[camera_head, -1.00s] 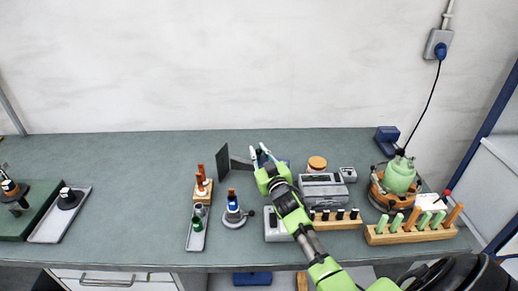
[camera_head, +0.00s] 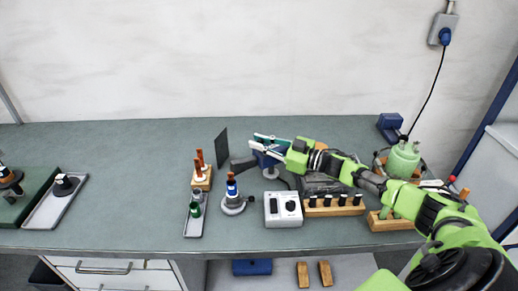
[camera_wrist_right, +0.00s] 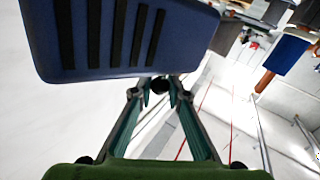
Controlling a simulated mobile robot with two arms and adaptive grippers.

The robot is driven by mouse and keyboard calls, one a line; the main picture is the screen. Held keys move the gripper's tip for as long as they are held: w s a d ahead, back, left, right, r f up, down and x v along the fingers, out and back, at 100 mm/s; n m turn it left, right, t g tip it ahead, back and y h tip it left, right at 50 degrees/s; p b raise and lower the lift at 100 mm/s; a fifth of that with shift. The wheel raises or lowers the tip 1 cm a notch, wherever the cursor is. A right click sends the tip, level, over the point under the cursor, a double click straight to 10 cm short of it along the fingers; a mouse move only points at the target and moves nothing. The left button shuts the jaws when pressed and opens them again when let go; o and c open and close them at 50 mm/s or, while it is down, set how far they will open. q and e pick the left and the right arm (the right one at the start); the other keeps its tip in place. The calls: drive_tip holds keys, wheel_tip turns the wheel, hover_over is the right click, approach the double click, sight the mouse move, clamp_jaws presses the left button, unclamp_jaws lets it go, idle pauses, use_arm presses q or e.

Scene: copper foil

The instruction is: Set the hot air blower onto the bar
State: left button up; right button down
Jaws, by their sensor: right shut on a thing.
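My right gripper (camera_head: 264,143) comes in from the right over the back middle of the bench and is shut on the hot air blower (camera_head: 260,158). The blower has a blue body and a dark grey nozzle (camera_head: 243,164) pointing left, toward an upright dark panel (camera_head: 221,148). In the right wrist view the blue body with black vent slots (camera_wrist_right: 125,35) fills the top, just beyond the fingertips (camera_wrist_right: 160,88). A small pale stand (camera_head: 270,173) shows below the blower; I cannot tell whether they touch, or whether it carries the bar. My left gripper is out of view.
A white control box (camera_head: 283,209) stands in front of the blower, beside a wooden rack (camera_head: 334,206) with black-topped pegs. A round holder (camera_head: 232,204) and a grey tray (camera_head: 196,214) stand to the left. The bench's left middle is clear.

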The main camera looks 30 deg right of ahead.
drive_tip(key=shift+s+n+g+y+b, duration=0.15)
drive_tip(key=shift+n+g+y+b, duration=0.25)
drive_tip(key=shift+n+y+b, duration=0.15)
drive_tip(key=c, duration=1.9)
unclamp_jaws()
drive_tip(key=v, duration=1.2)
